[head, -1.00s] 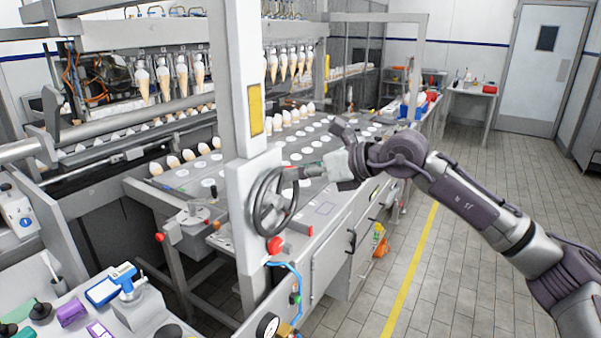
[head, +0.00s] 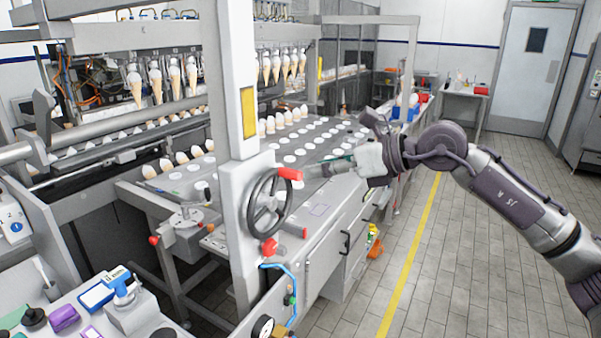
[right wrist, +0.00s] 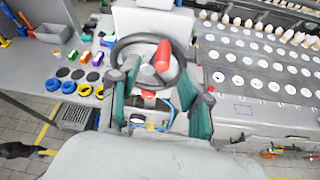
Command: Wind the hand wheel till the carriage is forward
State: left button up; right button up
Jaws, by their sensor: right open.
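The dark hand wheel (head: 270,207) stands on the side of a white post. Its red handle (head: 290,174) sits at the upper right of the rim. My right gripper (head: 318,168) is open, just right of the handle, and looks apart from it. In the right wrist view, the green-sided fingers of the right gripper (right wrist: 163,65) are spread, with the red handle (right wrist: 163,55) lying between their tips in the picture. A row of held cones (head: 175,80) hangs over the machine bed; I cannot tell which part is the carriage. My left gripper does not show.
The white post (head: 240,150) rises just behind the wheel. A red knob (head: 269,247) sits below it. The perforated machine bed (head: 310,140) lies behind, with a side bench (head: 140,310) at lower left. The tiled floor (head: 440,260) on the right is clear.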

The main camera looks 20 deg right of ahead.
jog(key=shift+v, duration=2.35)
